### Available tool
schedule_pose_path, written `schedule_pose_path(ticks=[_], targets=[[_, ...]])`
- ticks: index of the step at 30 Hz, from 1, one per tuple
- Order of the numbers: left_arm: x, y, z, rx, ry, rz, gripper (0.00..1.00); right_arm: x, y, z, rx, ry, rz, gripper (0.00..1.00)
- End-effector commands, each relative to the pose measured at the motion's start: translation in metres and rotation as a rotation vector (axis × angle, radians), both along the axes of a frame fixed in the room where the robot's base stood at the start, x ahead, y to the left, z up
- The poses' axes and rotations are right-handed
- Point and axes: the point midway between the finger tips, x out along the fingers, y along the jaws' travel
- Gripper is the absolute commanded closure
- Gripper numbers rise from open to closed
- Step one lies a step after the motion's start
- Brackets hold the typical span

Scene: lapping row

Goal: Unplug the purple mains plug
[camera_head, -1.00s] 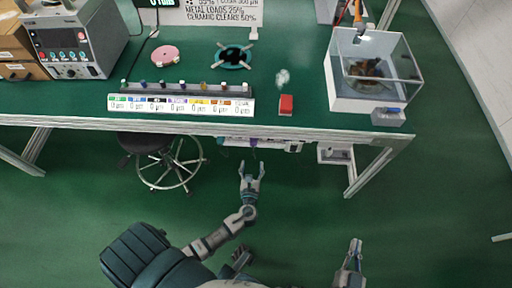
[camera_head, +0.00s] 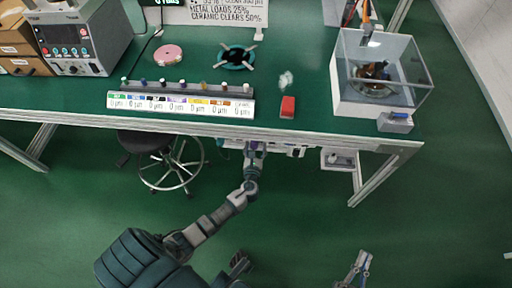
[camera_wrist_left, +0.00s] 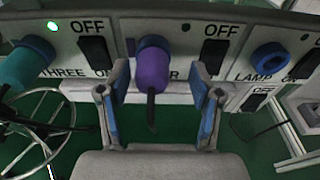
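The purple mains plug (camera_wrist_left: 152,68) sits in a socket on the grey switched panel (camera_wrist_left: 184,38) under the bench, with its dark cable hanging down. My left gripper (camera_wrist_left: 158,112) is open, with one blue-padded finger on each side of the plug and visible gaps to it. In the head view my left gripper (camera_head: 254,150) is at the panel under the bench's front edge, and the plug shows only as a small purple spot there. My right gripper (camera_head: 360,262) is low at the bottom right, away from the bench; its fingers look apart and empty.
A teal plug (camera_wrist_left: 25,62) is in the socket to the left. A blue round socket (camera_wrist_left: 270,57) to the right, marked LAMP, looks empty. Black rocker switches marked OFF sit between them. A stool (camera_head: 172,162) stands left under the bench (camera_head: 60,104).

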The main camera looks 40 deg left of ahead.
Motion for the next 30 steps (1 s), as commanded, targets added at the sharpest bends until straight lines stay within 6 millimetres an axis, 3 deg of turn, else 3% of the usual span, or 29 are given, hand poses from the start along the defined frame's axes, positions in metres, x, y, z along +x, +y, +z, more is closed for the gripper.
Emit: schedule_pose_path(ticks=[1, 6, 8, 30], targets=[[0.0, 0.001, 0.0, 0.0, 0.001, 0.001, 0.45, 0.001, 0.001, 0.0, 0.001, 0.001, 0.0, 1.0], [0.0, 0.002, -0.001, -0.002, 0.001, 0.0, 0.88, 0.002, 0.001, -0.001, 0.0, 0.003, 0.0, 1.0], [0.0, 0.002, -0.001, -0.002, 0.001, 0.001, 1.0, 0.002, 0.001, -0.001, 0.001, 0.003, 0.0, 1.0], [-0.011, -0.005, 0.0, 0.002, 0.001, 0.002, 1.0, 0.0, 0.001, 0.006, 0.001, -0.005, 0.001, 1.0]])
